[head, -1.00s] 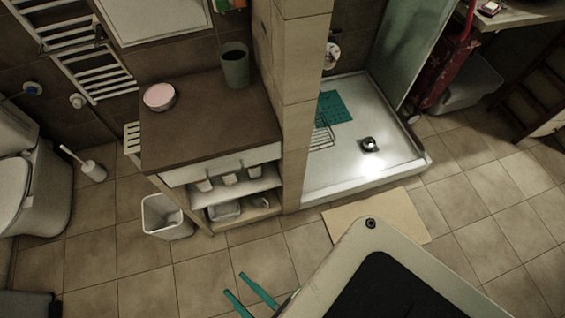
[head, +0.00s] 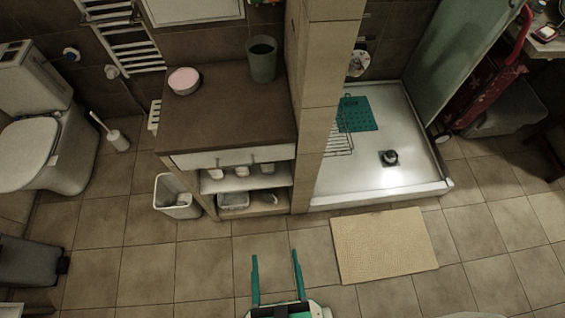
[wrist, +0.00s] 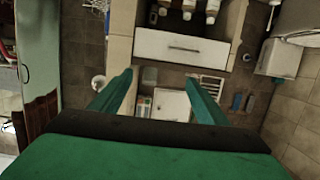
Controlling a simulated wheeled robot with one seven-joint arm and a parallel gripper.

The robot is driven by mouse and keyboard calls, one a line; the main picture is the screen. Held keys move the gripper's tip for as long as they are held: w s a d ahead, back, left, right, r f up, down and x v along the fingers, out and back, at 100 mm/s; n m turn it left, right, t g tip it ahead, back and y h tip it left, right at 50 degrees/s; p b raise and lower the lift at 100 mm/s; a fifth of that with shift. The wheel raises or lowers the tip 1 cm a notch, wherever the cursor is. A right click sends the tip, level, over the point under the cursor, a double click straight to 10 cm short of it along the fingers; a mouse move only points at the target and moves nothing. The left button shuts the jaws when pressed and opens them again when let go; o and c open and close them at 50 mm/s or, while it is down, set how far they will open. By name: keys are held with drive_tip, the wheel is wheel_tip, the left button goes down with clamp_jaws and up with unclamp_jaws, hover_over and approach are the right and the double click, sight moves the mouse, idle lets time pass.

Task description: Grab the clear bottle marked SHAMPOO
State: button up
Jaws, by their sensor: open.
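Several small bottles stand on the open shelf under the drawer of the brown-topped cabinet; one (head: 240,171) shows in the head view. No label is readable, so I cannot tell which bottle is marked SHAMPOO. In the wrist view, which looks upside down, bottles (wrist: 188,9) show at the top edge beside the white drawer front (wrist: 182,48). My gripper (head: 275,256) is open and empty, over the floor in front of the cabinet, its two teal fingers pointing towards it. The fingers also show in the wrist view (wrist: 157,78), apart from the bottles.
The cabinet top (head: 225,110) carries a pink-topped round tin (head: 184,80) and a dark cup (head: 262,60). A white bin (head: 176,198) stands at its left. A tiled pillar and shower tray (head: 410,185) are at right, with a beige mat (head: 385,245) in front. Floor before the cabinet is clear.

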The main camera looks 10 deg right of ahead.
drive_tip(key=w+f, duration=0.6)
drive_tip(key=f, duration=0.5)
approach(268, 165)
drive_tip(key=w+r, duration=0.1)
drive_tip(key=shift+g, duration=0.4)
drive_tip(key=x, duration=0.6)
drive_tip(key=shift+w+a+r, duration=0.1)
drive_tip(key=shift+a+r, duration=0.05)
drive_tip(key=shift+a, duration=0.05)
drive_tip(key=shift+d+f+x, duration=0.1)
drive_tip(key=shift+x, duration=0.7)
drive_tip(key=shift+d+f+x, duration=0.1)
drive_tip(key=shift+f+x, duration=0.05)
drive_tip(key=shift+x, duration=1.55)
drive_tip(key=shift+a, duration=0.1)
drive_tip(key=c, duration=1.3)
